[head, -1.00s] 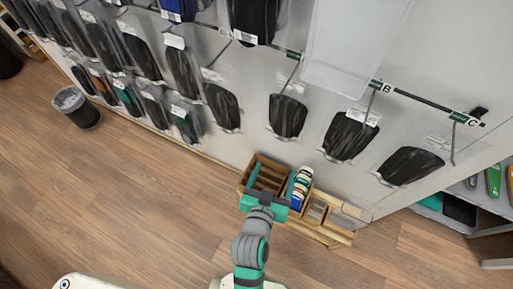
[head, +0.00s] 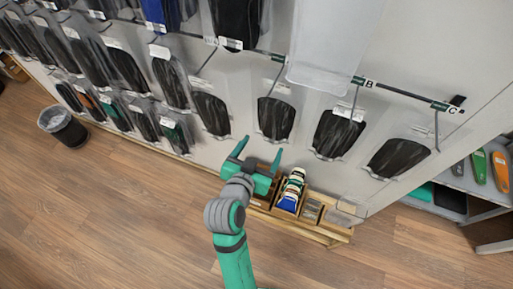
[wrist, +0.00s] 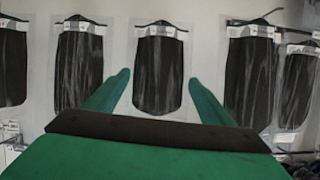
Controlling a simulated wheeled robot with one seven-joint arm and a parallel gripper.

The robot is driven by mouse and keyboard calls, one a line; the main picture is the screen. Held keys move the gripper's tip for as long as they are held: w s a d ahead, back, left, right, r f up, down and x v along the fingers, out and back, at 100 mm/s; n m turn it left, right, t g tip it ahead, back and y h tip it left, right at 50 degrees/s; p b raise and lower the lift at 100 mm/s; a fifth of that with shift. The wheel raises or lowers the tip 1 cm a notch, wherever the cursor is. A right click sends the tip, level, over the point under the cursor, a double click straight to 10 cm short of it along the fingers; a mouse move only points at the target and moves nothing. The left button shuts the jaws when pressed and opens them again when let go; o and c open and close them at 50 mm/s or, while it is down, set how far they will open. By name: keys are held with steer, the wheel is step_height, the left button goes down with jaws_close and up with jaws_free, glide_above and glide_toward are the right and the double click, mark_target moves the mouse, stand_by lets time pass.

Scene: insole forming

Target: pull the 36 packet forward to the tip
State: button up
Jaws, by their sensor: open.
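Clear packets with black insole sheets hang on wall hooks. Their printed numbers are too small to read, so I cannot tell which is the 36 packet. In the wrist view one packet (wrist: 158,95) hangs upright in the middle, framed by the fingers, with a white label at its top. In the head view, a lower-row packet (head: 275,118) hangs just above and beyond my gripper (head: 260,147). My gripper is open and empty, its two green fingers pointing at the wall. In the wrist view the gripper (wrist: 157,78) shows no contact with any packet.
More packets hang left (wrist: 78,68) and right (wrist: 249,75). A rail marked B and C (head: 405,92) carries hooks, and a clear sheet (head: 330,45) hangs above. A wooden crate (head: 335,233) stands below. A bin (head: 63,127) stands left; a shelf (head: 485,213) is right.

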mark_target(272, 128)
steer(key=shift+w, duration=0.15)
steer(key=x, duration=1)
steer(key=shift+w+f, duration=0.1)
steer(key=shift+w, duration=0.2)
steer(key=c, duration=1.2)
